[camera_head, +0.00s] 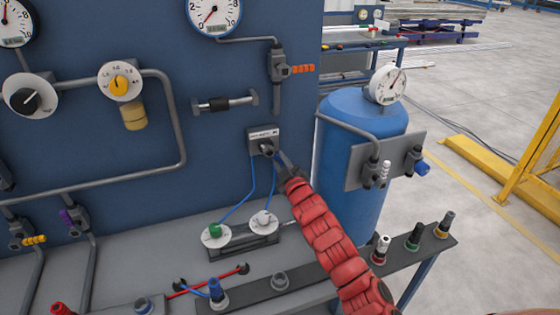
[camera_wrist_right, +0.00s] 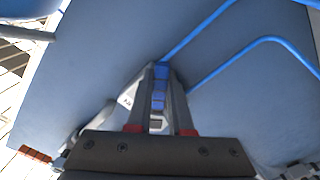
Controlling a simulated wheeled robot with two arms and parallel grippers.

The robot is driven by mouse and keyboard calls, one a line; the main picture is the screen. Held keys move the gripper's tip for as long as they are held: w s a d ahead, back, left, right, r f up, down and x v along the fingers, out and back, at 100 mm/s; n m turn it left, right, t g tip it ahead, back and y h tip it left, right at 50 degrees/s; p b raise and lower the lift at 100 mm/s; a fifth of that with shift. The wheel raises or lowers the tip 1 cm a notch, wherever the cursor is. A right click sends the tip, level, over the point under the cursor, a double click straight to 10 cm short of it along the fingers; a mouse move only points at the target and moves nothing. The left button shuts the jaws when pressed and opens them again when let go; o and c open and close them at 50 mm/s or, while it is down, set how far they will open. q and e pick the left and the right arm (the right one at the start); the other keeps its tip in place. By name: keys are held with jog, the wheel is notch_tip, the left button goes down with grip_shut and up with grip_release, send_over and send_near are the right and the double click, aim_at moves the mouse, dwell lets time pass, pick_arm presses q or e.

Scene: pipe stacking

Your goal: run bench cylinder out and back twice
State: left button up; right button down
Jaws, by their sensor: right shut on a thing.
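The hand valve (camera_head: 264,136) is a small grey block with a label plate and a dark lever, fixed on the blue panel. Two blue hoses run from it down to the bench cylinder (camera_head: 240,240), a dark body on the bench with a green-topped and a white-topped round fitting. A short thin rod shows at the cylinder's right end. My right gripper (camera_head: 272,156) reaches up to the valve from the lower right and is shut at its lever. My left gripper is out of view.
A blue tank (camera_head: 352,195) with a gauge (camera_head: 387,85) stands right of the panel, close to my right arm. A dark rail (camera_head: 410,246) with several coloured fittings crosses the bench front. A small horizontal cylinder (camera_head: 225,103) is mounted above left of the valve.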

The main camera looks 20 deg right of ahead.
jog(key=c, duration=0.8)
grip_release()
jog(key=shift+s+d, duration=0.1)
jog(key=shift+s, duration=0.45)
jog(key=s, duration=1.6)
jog(key=shift+s+d, duration=0.2)
jog(key=shift+d, duration=0.05)
